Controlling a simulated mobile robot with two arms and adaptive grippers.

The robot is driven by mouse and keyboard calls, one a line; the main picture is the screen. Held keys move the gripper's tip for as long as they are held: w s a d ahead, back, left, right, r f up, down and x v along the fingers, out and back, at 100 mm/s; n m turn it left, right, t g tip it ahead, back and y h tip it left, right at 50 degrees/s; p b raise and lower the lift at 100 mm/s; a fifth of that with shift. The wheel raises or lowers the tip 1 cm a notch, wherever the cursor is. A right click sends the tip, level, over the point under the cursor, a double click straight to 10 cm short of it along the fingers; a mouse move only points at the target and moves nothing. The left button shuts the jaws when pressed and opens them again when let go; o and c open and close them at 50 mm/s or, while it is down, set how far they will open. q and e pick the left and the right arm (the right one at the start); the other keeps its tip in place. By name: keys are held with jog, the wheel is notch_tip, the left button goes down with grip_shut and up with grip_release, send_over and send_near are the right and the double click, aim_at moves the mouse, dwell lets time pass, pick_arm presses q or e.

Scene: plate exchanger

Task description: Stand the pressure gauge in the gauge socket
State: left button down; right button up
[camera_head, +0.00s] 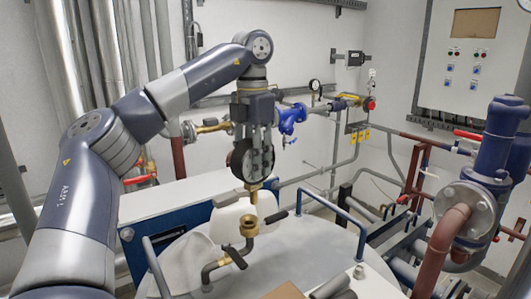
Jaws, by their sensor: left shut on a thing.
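The pressure gauge (238,161) is a dark round dial with a brass stem pointing down. My left gripper (262,160) comes down from above and is shut on the gauge, with its fingers in front of the dial and hiding part of it. The gauge hangs upright in the air. The gauge socket (249,226) looks like the open brass fitting on top of a bent pipe with a black lever. It stands below the stem, and a visible gap separates the two. My right gripper is not in view.
A pale round tank top (300,252) lies under the socket. A white container (229,218) stands just behind it, and a black lever (277,217) is close on the right. A blue rail (345,217) rises at the right. Red and blue pipework (478,195) fills the far right.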

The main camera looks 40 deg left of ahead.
aim_at(248, 189)
pick_arm(q)
jog(key=shift+s+a, duration=0.1)
jog(key=shift+a, duration=0.15)
jog(key=shift+s, duration=0.25)
jog(key=shift+s+a+f, duration=0.15)
jog(key=shift+s+f, duration=0.25)
jog(key=shift+s, duration=0.3)
jog(key=shift+w+f, duration=0.1)
jog(key=shift+f, duration=0.15)
jog(key=shift+w+f, duration=0.2)
jog(key=shift+f, duration=0.05)
jog(key=shift+w+f, duration=0.2)
jog(key=shift+f, duration=0.4)
jog(key=shift+s+f, duration=0.1)
jog(key=shift+f, duration=1.2)
jog(key=shift+f+b, duration=0.35)
jog(key=shift+b, duration=0.1)
jog(key=shift+f, duration=0.35)
jog(key=shift+f+b, duration=0.25)
jog(key=shift+b, duration=0.15)
jog(key=shift+f, duration=0.1)
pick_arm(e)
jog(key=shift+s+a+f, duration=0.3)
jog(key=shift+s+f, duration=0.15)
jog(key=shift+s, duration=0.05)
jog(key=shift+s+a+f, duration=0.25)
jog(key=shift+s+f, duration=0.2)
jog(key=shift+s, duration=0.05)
